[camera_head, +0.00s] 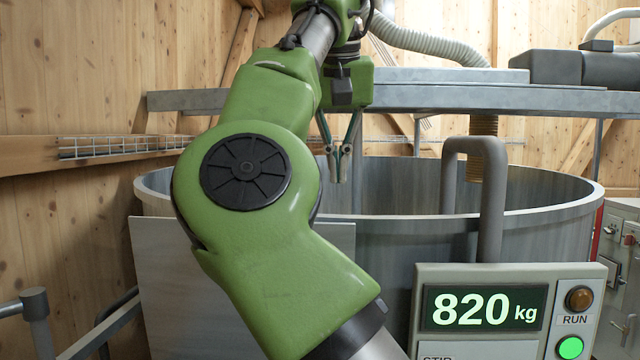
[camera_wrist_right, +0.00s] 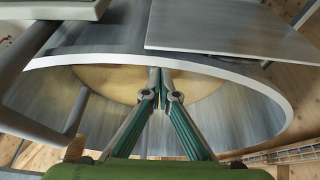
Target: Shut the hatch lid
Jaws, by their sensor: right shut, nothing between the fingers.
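A flat grey panel (camera_head: 170,285), which looks like the hatch lid, stands at the near side of the round metal mixer tub (camera_head: 545,222). My arm hides its right part. In the right wrist view the panel (camera_wrist_right: 235,30) shows as a plain plate just beyond the tub rim (camera_wrist_right: 225,72), and the tub is open, with tan feed (camera_wrist_right: 110,82) inside. My right gripper (camera_head: 338,178) points down over the tub opening, with its fingers together and empty. In the wrist view the right gripper (camera_wrist_right: 162,78) is apart from the panel. My left gripper is not in view.
A bent grey tube (camera_head: 480,150) rises at the tub's near rim. A control box (camera_head: 480,340) reading 820 kg stands in front at the right. A grey beam (camera_head: 450,97) crosses above the tub, with a ribbed hose (camera_head: 430,42) behind. A handrail (camera_head: 35,305) is at lower left.

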